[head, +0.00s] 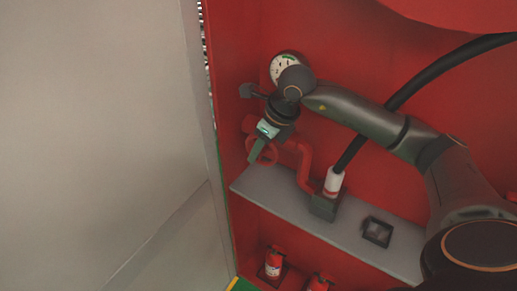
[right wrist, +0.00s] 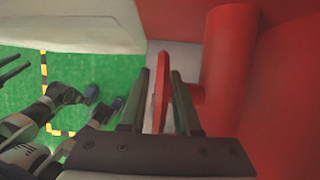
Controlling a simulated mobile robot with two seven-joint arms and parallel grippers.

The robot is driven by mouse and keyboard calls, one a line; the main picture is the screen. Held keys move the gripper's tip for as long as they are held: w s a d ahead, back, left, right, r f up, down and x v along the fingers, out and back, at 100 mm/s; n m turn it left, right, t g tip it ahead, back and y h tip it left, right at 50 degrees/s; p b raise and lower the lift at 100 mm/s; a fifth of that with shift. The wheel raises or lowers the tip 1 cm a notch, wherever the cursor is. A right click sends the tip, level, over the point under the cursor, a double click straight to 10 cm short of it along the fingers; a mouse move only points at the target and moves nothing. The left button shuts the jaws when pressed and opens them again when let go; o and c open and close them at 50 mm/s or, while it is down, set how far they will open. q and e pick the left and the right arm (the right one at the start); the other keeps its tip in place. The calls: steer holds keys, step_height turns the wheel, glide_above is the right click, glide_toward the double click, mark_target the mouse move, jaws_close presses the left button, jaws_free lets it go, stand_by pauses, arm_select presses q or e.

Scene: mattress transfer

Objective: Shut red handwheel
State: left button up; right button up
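The red handwheel (head: 265,154) is on a red pipe inside the red cabinet, left of the bent pipe. My right gripper (head: 254,157) reaches down to it from above and partly covers it. In the right wrist view the right gripper (right wrist: 158,75) has its two fingers apart, one on each side of a thin red piece (right wrist: 161,95), which looks like the wheel's rim seen edge-on. A gap shows on the left of the piece; contact on the right is unclear. The left gripper is not in the head view; dark prongs at the right wrist view's left edge cannot be identified surely.
A round gauge (head: 284,66) is behind my right arm. A grey shelf (head: 350,233) holds a black hose with a white nozzle (head: 333,182) and a small dark square tray (head: 378,231). Red extinguishers (head: 273,262) stand below. A pale wall (head: 95,120) fills the left.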

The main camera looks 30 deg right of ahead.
jaws_close()
steer(key=shift+r+p, duration=0.25)
steer(key=shift+p, duration=0.35)
steer(key=shift+g+p, duration=0.3)
steer(key=shift+p, duration=0.1)
steer(key=shift+f+g+h, duration=0.2)
steer(key=shift+g+h, duration=0.1)
steer(key=shift+o, duration=1.8)
jaws_free()
